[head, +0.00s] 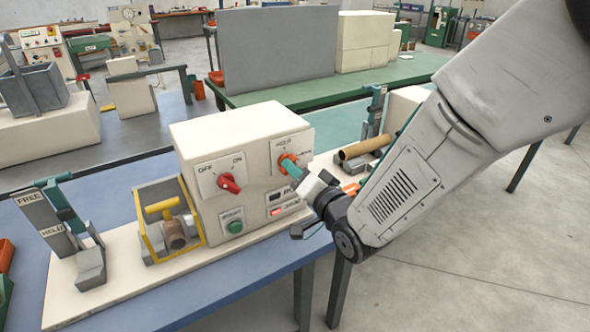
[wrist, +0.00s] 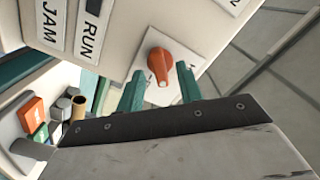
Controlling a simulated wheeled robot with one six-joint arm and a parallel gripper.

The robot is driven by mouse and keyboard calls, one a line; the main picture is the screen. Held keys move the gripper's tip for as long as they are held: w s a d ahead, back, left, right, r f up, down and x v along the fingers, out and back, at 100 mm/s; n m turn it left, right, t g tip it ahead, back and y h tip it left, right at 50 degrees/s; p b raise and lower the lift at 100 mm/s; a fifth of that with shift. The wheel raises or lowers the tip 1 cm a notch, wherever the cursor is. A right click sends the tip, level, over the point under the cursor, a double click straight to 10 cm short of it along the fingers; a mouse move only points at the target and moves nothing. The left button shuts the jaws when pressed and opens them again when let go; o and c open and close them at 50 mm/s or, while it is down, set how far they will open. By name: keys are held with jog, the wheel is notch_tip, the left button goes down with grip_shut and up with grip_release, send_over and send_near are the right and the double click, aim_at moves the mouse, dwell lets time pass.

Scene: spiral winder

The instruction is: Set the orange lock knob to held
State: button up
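The orange lock knob (head: 286,158) sits on a white plate on the front of the cream control box (head: 245,130). It also shows in the wrist view (wrist: 160,64), with a pale mark on its lower end there. My gripper (head: 292,170) is right in front of the knob and hides part of it in the head view. In the wrist view its two teal fingers (wrist: 160,78) are apart, one to each side of the knob, with visible gaps. I cannot tell whether the tips reach around it. The setting words are too small or hidden to read surely.
A red OFF/ON knob (head: 229,183) and a green button (head: 235,227) are left of the lock knob. JAM and RUN labels (wrist: 92,35) are close by. A lever marked FREE and HELD (head: 60,220) and a yellow guard (head: 150,245) stand further left.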

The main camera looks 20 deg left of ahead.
jog(key=shift+w+a, duration=0.35)
jog(key=shift+a, duration=0.1)
jog(key=shift+c, duration=0.3)
grip_shut()
jog(key=shift+n, duration=4.8)
